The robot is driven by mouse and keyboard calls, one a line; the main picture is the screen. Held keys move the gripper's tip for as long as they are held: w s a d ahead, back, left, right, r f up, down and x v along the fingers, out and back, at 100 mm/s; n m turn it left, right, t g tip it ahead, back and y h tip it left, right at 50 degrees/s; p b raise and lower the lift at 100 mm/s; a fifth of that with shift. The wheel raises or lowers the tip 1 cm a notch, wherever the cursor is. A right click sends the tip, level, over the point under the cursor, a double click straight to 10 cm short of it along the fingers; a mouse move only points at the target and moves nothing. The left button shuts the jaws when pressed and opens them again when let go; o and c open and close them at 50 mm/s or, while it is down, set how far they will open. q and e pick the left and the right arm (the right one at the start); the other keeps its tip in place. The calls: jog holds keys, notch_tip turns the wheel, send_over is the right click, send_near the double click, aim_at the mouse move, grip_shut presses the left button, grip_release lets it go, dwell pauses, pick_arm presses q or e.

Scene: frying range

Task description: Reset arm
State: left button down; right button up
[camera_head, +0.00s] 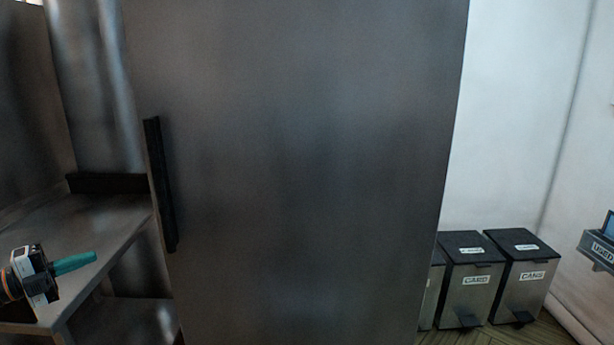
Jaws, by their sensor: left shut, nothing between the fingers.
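My left gripper (76,263) shows at the lower left, with its teal fingers closed together and nothing between them. It is in front of a grey metal shelf (100,215) and points to the right. A tall grey metal door (310,170) with a long black handle (160,185) fills the middle of the view. The gripper is apart from the handle, to its lower left. My right gripper is out of the picture.
Metal pedal bins with black lids stand on the floor at the right, one labelled CARD (472,290) and one labelled CANS (521,285). A grey holder labelled USED (600,248) is at the right edge. A pale wall (510,120) stands behind the bins.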

pick_arm(q)
jog(key=d+f+n+t+y, duration=0.5)
jog(key=d+f+n+y, duration=0.4)
jog(key=d+f+n, duration=0.7)
jog(key=s+d+f+n+g+y, duration=0.3)
jog(key=s+f, duration=0.2)
jog(key=s, duration=0.2)
jog(key=s+d+f+n+g+y, duration=0.2)
jog(key=s+d+f+n+g, duration=0.15)
jog(key=s+f, duration=0.35)
jog(key=s+d+n+g, duration=0.25)
jog(key=s+g, duration=0.45)
jog(key=s, duration=1.3)
notch_tip(320, 180, down, 23)
jog(key=g+p, duration=0.1)
jog(key=p, duration=0.1)
jog(key=s+a+f+g+p, duration=0.1)
jog(key=s+a+f, duration=0.2)
jog(key=s+f, duration=1.3)
jog(key=shift+s+f, duration=0.25)
jog(key=shift+s, duration=0.65)
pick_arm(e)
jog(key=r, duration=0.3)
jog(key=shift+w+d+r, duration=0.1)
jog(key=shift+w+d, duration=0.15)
pick_arm(q)
jog(key=shift+g, duration=0.25)
